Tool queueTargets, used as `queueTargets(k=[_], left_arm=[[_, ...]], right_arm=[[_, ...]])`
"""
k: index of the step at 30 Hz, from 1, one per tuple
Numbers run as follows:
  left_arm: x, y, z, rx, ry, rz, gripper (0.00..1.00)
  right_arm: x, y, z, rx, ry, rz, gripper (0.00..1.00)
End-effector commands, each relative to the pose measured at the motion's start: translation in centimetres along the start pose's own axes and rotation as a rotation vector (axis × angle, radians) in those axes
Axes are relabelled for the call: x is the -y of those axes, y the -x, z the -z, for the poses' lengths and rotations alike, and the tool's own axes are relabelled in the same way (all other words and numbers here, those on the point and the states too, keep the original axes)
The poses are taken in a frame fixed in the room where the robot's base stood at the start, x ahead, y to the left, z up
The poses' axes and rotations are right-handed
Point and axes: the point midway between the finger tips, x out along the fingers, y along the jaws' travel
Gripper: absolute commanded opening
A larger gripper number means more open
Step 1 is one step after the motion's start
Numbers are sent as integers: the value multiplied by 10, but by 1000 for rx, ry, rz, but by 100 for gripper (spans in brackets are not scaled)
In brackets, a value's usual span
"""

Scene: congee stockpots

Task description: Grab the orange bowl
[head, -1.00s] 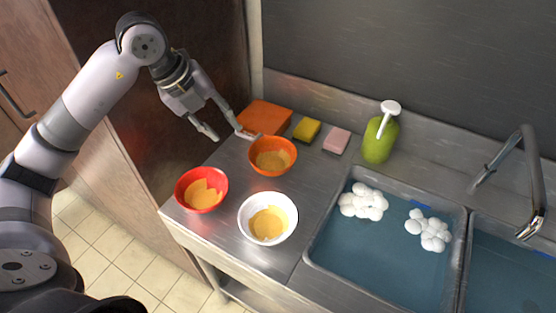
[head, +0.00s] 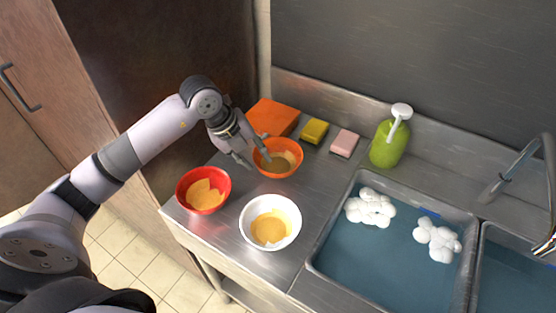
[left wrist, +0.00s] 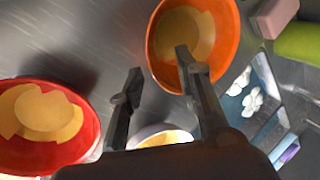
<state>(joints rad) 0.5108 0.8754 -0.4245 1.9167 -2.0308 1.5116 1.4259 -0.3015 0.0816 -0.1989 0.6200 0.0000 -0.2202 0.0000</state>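The orange bowl (head: 288,171) stands on the metal counter, with tan residue inside; it also shows at the top of the left wrist view (left wrist: 229,45). My left gripper (head: 259,163) is at the bowl's left rim, fingers apart. In the left wrist view, one finger of the gripper (left wrist: 160,62) overlaps the bowl's inside and the other is outside its rim. Whether either finger touches the bowl cannot be told. My right gripper is not in view.
A red bowl (head: 184,198) and a white bowl (head: 247,236) stand nearer the front. Behind are an orange cloth or block (head: 270,115), a yellow sponge (head: 314,131), a pink sponge (head: 344,142) and a green soap bottle (head: 388,148). A water-filled sink (head: 370,262) lies right.

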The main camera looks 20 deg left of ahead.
Motion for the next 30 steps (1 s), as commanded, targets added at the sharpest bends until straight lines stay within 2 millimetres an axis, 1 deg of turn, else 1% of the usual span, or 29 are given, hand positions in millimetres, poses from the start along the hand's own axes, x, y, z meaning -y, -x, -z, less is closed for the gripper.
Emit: queueTargets(k=[4, 7, 11, 12, 15, 18, 23, 30], left_arm=[[0, -8, 0, -1, 0, 0, 32], [-1, -17, -3, -2, 2, -1, 32], [-3, -37, -8, -4, 2, -3, 32], [-3, -44, -7, -4, 1, 0, 32], [-3, -54, -8, -1, 1, 0, 32], [-3, -58, -8, 0, -1, 1, 32], [-3, -59, -8, 1, -1, 1, 32], [-3, -58, -8, 1, -1, 1, 17]], right_arm=[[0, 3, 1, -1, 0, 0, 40], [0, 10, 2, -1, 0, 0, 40], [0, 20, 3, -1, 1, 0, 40], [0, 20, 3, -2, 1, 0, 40], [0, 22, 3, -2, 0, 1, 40], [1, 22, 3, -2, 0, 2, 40], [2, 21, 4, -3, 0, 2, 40], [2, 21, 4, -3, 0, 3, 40]])
